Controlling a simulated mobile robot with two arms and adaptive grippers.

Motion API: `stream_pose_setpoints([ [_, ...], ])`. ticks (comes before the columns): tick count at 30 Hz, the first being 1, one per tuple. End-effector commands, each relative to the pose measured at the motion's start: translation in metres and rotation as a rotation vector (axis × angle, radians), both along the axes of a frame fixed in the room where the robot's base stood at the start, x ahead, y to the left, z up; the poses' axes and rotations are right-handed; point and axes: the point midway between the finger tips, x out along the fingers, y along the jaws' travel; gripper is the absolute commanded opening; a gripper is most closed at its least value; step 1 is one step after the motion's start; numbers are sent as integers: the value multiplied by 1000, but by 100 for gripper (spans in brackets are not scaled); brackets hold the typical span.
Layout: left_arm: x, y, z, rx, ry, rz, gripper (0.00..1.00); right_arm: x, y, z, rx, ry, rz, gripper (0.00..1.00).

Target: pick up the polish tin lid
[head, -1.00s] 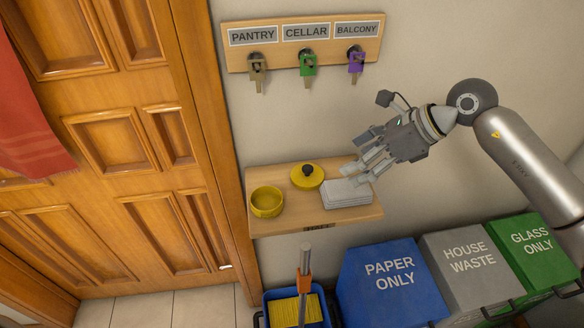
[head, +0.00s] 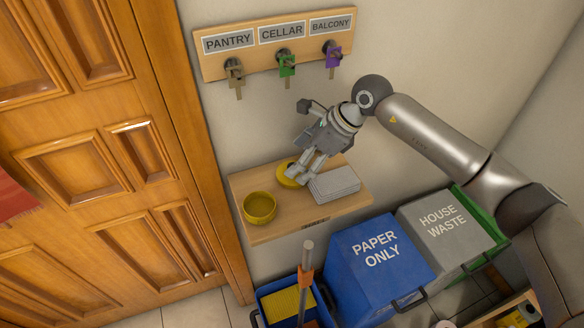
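The yellow polish tin lid (head: 283,181) lies on the small wooden shelf (head: 290,228), partly hidden by my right gripper (head: 300,180). Its dark knob is hidden behind the fingers. The open yellow tin (head: 259,208) stands to the left of the lid. My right gripper comes down from the upper right, with its fingertips over the lid. I cannot tell whether they touch it or how far they are closed. My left gripper is not in view.
A stack of grey cloths or pads (head: 334,184) lies close to the right of the lid. A key rack (head: 275,45) hangs above. Below are a blue paper bin (head: 365,275), a grey waste bin (head: 445,235) and a blue mop bucket (head: 270,312). A wooden door (head: 95,160) is at left.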

Motion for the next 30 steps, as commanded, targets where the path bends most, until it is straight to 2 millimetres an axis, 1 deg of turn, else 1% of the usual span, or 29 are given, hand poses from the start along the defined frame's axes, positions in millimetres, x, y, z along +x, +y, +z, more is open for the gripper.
stream_pose_setpoints([
  [1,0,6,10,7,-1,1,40,-1,5,-1,0,4,1,78],
  [5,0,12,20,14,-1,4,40,-1,14,-15,1,4,1,78],
  [6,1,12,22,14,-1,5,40,0,17,-21,1,5,1,78],
  [10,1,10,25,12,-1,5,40,2,22,-31,0,2,1,78],
  [17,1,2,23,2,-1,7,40,3,23,-34,0,-1,1,78],
  [18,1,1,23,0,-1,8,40,3,23,-34,0,-1,1,76],
  [22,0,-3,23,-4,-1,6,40,3,23,-34,0,-1,1,59],
  [23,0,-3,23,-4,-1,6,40,3,23,-33,0,-1,1,57],
  [30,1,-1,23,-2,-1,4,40,3,23,-33,1,-1,1,57],
])
